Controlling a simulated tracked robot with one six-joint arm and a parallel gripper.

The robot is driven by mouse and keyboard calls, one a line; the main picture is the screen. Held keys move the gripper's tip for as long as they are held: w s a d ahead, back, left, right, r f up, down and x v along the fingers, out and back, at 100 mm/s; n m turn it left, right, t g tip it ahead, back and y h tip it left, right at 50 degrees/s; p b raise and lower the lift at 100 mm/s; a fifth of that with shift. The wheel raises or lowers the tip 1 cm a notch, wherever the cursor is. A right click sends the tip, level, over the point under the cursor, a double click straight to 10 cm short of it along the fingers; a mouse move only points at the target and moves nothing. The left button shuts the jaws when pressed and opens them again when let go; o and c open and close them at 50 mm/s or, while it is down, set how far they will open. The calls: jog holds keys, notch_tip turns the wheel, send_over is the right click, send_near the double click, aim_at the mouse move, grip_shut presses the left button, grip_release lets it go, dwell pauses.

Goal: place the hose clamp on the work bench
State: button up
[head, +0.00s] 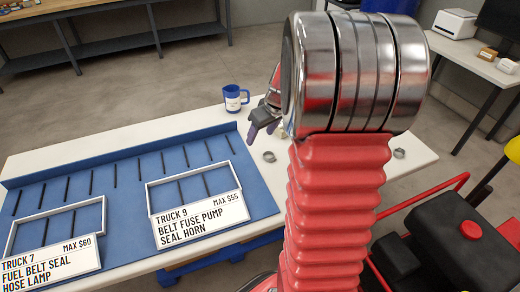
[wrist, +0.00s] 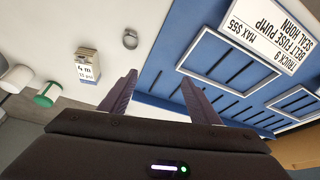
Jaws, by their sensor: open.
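A small metal ring that looks like a hose clamp (head: 269,157) lies on the bare white top of the work bench (head: 420,165), just right of the blue mat. A ring also shows on the white surface in the wrist view (wrist: 130,39), beyond my fingertips and apart from them. A second small metallic ring (head: 399,153) lies near the right end of the bench; I cannot tell its kind. My gripper (head: 258,128) is open and empty, over the bench near the mat's far right corner. Its two spread purple fingers also show in the wrist view (wrist: 159,80). My arm hides part of the bench.
The blue mat (head: 130,165) holds two white-framed compartments with signs for TRUCK 7 (head: 50,262) and TRUCK 9 (head: 197,217). A blue-and-white mug (head: 234,98) stands at the back edge. A small labelled box (wrist: 87,66) and a green-and-white spool (wrist: 48,94) stand beside the ring.

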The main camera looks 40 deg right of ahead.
jog(key=d+f, duration=0.6)
jog(key=d, duration=0.2)
jog(key=shift+s+d, duration=0.3)
jog(key=shift+d, duration=0.05)
jog(key=shift+f, duration=0.1)
send_near(270, 156)
jog(key=shift+x, duration=1.4)
jog(key=shift+a, duration=0.15)
jog(key=shift+x, duration=2.6)
jog(key=shift+w, duration=0.1)
